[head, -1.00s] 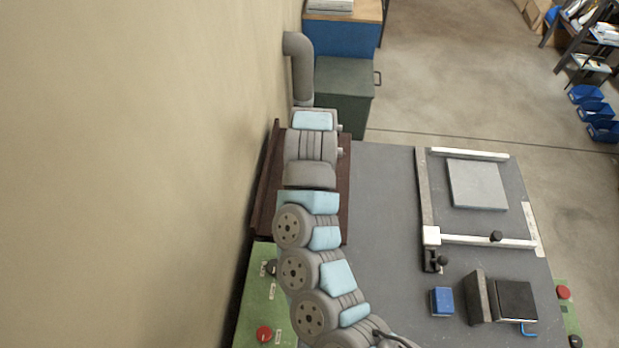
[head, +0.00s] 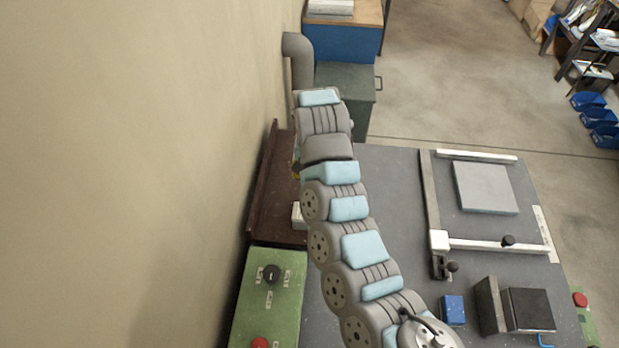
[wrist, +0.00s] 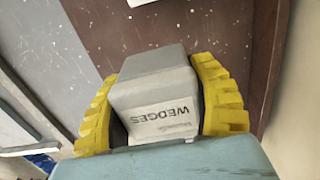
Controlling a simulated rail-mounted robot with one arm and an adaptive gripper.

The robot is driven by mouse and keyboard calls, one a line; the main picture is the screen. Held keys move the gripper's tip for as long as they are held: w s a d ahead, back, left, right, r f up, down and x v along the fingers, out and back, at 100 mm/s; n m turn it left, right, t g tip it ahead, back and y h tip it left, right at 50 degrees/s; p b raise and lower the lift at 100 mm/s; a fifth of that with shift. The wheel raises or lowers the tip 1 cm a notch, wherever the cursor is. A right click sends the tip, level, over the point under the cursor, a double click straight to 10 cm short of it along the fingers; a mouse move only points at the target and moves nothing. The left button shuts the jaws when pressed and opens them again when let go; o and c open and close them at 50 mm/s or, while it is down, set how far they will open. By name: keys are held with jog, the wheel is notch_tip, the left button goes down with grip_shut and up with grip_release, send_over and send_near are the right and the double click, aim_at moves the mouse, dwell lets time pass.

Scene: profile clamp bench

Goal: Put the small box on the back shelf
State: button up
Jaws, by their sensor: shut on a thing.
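The small box (wrist: 158,95) is pale grey, with "WEDGES" printed on its near face. In the wrist view my gripper (wrist: 165,110) is shut on it, with a yellow finger on each side. The back shelf (head: 268,200) is a dark brown ledge along the wall. It also shows in the wrist view (wrist: 225,30), behind and right of the box. In the head view my arm hides most of the gripper. A small whitish block (head: 298,215) shows beside the arm at the shelf; I cannot tell whether it is the held box. Contact between box and shelf is unclear.
The wall (head: 150,170) rises close behind the shelf. A green control panel (head: 268,300) stands at the shelf's near end. The grey bench (head: 400,200) carries a clamp frame (head: 432,200), a blue block (head: 453,310) and a black block (head: 527,309).

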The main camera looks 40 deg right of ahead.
jog(key=shift+w+d+f+b, duration=0.35)
jog(key=shift+w+f+b, duration=0.2)
jog(key=shift+f, duration=0.2)
jog(key=shift+w+d+f, duration=0.35)
jog(key=shift+w, duration=0.05)
jog(key=shift+w+d+f+b, duration=0.15)
jog(key=shift+w+d+f, duration=0.15)
jog(key=shift+f, duration=0.25)
jog(key=shift+w+d+f+b, duration=0.1)
jog(key=shift+w+d+f, duration=0.15)
jog(key=shift+w+f, duration=0.25)
jog(key=shift+w+d+f+b, duration=0.15)
jog(key=shift+w+d+f, duration=0.1)
jog(key=shift+f, duration=0.35)
jog(key=shift+w+f, duration=0.1)
jog(key=shift+f, duration=0.15)
jog(key=shift+d+f, duration=0.1)
jog(key=shift+f, duration=1.45)
jog(key=shift+w+f, duration=0.1)
